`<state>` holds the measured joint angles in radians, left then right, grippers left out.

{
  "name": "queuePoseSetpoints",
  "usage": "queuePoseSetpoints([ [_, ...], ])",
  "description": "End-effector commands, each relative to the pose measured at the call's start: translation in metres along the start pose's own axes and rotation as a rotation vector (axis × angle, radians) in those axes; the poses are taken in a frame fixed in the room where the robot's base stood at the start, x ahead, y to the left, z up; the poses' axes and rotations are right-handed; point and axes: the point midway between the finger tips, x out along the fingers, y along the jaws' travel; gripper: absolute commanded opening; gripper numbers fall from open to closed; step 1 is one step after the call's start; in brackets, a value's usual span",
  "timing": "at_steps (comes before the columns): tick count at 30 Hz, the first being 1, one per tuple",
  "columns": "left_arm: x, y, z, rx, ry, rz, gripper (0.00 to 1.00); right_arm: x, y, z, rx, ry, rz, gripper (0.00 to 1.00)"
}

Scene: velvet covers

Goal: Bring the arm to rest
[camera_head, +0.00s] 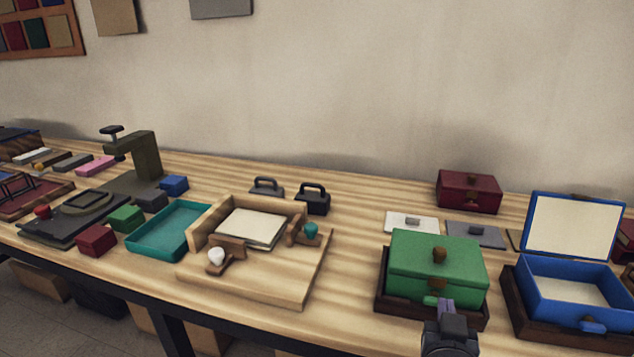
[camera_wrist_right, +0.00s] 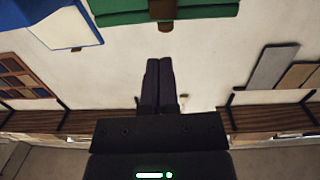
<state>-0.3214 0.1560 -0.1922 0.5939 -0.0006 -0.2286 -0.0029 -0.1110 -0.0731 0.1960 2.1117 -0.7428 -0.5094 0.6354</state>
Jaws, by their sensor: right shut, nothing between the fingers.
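My right gripper (camera_head: 446,308) is at the front of the green box (camera_head: 437,262) in the head view, low in the picture. In the right wrist view its two dark fingers (camera_wrist_right: 159,84) are together with nothing between them. The green box has its lid down and sits in a dark wooden tray (camera_head: 383,290); its front edge shows at the top of the wrist view (camera_wrist_right: 200,10), apart from the fingertips in the picture. A small green tab (camera_head: 430,300) sticks out at the box's front, beside the gripper. My left gripper is not in view.
An open blue box (camera_head: 570,295) stands in a tray to the right. A dark red box (camera_head: 469,192) is behind. To the left are a wooden frame (camera_head: 305,290) holding sheets, a teal tray (camera_head: 172,230) and a press (camera_head: 140,160). Bare table lies between the wooden frame and green box.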

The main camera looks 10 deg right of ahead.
Motion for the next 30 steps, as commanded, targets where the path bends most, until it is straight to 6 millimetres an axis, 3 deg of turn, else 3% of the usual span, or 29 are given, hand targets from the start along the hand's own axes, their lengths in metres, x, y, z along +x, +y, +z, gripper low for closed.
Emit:
queuePoseSetpoints([
  [3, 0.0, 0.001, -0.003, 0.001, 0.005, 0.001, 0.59, -0.046, -0.002, 0.06, -0.104, -0.359, -0.056, 0.0],
  [6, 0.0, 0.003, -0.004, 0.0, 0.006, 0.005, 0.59, -0.092, -0.008, 0.1, -0.201, -0.626, -0.159, 0.0],
  [12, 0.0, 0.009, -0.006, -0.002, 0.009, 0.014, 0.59, -0.181, -0.015, 0.141, -0.378, -1.013, -0.407, 0.0],
  [16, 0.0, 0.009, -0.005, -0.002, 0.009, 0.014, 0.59, -0.239, -0.013, 0.152, -0.488, -1.215, -0.592, 0.0],
  [25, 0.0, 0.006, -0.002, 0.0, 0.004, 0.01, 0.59, -0.235, -0.007, 0.268, -0.535, -1.286, -0.579, 0.0],
  [30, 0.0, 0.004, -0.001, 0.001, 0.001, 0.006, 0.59, -0.256, 0.02, 0.344, -0.574, -1.339, -0.571, 0.0],
])
